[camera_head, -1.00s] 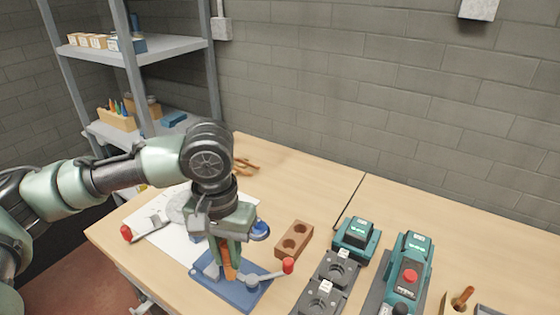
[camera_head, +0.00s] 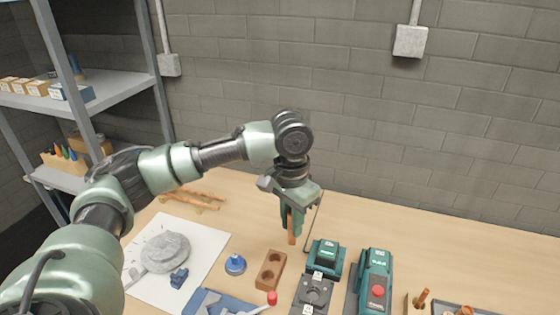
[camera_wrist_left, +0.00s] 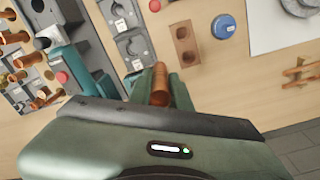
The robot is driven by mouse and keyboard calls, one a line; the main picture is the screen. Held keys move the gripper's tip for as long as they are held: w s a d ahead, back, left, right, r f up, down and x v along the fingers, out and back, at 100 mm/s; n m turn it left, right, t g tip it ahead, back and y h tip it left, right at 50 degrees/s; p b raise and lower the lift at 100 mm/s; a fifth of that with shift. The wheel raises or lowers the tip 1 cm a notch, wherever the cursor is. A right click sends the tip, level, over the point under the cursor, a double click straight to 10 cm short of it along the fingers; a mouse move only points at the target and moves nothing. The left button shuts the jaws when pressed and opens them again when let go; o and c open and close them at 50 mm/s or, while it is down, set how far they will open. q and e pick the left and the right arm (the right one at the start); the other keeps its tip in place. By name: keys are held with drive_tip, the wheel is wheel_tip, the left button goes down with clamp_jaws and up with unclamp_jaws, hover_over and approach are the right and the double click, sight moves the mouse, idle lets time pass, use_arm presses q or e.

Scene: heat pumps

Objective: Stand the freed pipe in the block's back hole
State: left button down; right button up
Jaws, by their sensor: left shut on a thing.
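My left gripper (camera_head: 292,226) is shut on a copper pipe (camera_head: 291,236), held upright in the air behind and to the right of the block in the head view. The pipe also shows between the fingers in the left wrist view (camera_wrist_left: 160,84). The brown block (camera_head: 263,284) stands on the table with two round holes in its top, a back one and a front one, both empty. The block also shows in the left wrist view (camera_wrist_left: 178,30), apart from the pipe. My right gripper is out of view.
A blue clamp plate (camera_head: 212,302) with a red-tipped lever stands in front of the block. A blue round container (camera_head: 235,265) is left of it. Teal machines (camera_head: 326,254) and grey fixtures (camera_head: 314,290) stand to the right. Copper pipes (camera_head: 195,202) lie at back left.

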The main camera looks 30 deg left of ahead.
use_arm(q)
drive_tip(key=w+a+r+m+p, duration=0.2)
drive_tip(key=w+a+p, duration=0.1)
drive_tip(key=a+p, duration=0.2)
drive_tip(key=shift+a, duration=0.85)
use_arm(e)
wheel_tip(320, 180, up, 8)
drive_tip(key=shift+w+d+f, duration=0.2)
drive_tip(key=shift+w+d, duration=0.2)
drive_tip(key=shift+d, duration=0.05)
use_arm(q)
drive_tip(key=shift+s, duration=0.1)
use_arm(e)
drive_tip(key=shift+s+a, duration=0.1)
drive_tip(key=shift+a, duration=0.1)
use_arm(q)
wheel_tip(320, 180, down, 15)
drive_tip(key=b, duration=0.3)
drive_tip(key=shift+f, duration=0.2)
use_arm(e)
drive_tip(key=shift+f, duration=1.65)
